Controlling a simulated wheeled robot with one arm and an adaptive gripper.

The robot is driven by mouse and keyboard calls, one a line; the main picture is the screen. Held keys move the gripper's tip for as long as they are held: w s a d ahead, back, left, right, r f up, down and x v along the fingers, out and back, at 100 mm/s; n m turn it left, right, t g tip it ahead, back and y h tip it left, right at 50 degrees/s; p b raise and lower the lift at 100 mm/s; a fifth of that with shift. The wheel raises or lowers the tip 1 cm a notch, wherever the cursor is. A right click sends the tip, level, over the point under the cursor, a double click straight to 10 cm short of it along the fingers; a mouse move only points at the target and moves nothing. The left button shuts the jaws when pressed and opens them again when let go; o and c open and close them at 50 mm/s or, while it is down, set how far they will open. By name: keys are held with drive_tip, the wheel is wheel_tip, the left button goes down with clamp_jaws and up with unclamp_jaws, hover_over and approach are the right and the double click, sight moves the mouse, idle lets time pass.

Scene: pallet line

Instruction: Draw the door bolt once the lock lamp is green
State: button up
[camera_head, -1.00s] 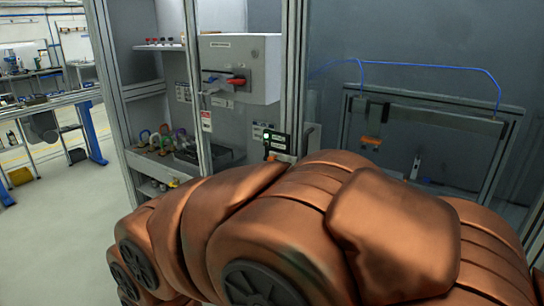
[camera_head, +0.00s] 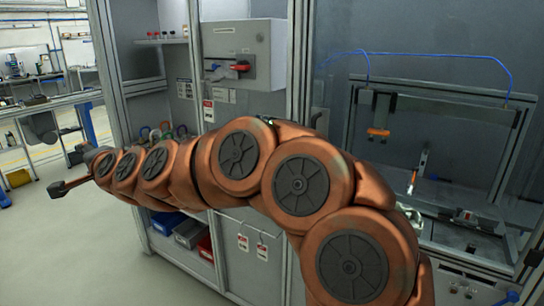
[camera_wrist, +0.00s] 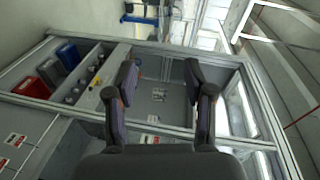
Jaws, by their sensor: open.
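My arm stretches leftward across the head view, and my gripper (camera_head: 60,189) is at its far left end, beyond the front of the cabinet. In the wrist view my gripper (camera_wrist: 160,76) shows two dark fingers spread apart with nothing between them. The lock lamp box and the bolt are hidden behind my arm beside the middle post (camera_head: 298,70); the lamp's colour cannot be told now. The guarded cell (camera_head: 440,150) is right of that post.
A grey switch box (camera_head: 243,50) with a red handle hangs in the left bay. Blue (camera_head: 168,222), grey (camera_head: 188,233) and red (camera_head: 206,247) bins stand low in the cabinet. Open floor (camera_head: 60,250) lies to the left.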

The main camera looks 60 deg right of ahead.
drive_tip(key=s+d+m+g+h+b, duration=0.1)
drive_tip(key=d+m+g+h+b, duration=0.15)
drive_tip(key=d+m+h, duration=1.5)
drive_tip(key=s+d+f+m+g+b, duration=0.1)
drive_tip(key=s+d+f+m+g, duration=0.3)
drive_tip(key=d, duration=0.4)
drive_tip(key=s+d+f+m+g+b, duration=0.1)
drive_tip(key=s+d+f+m+g, duration=0.2)
drive_tip(key=s+d+g, duration=0.35)
drive_tip(key=s+d+f+m+g+b, duration=0.1)
drive_tip(key=s+d+f+m+g, duration=0.2)
drive_tip(key=s+d, duration=0.5)
drive_tip(key=shift+w+d+r+p, duration=0.1)
drive_tip(key=shift+w+d+p, duration=0.3)
drive_tip(key=shift+d, duration=1.05)
drive_tip(key=shift+w+d+f+p, duration=0.15)
drive_tip(key=shift+w+d, duration=0.35)
drive_tip(key=shift+d, duration=1)
drive_tip(key=shift+w+d+r+p, duration=0.15)
drive_tip(key=shift+w+d+p, duration=0.25)
drive_tip(key=shift+d, duration=1.05)
clamp_jaws()
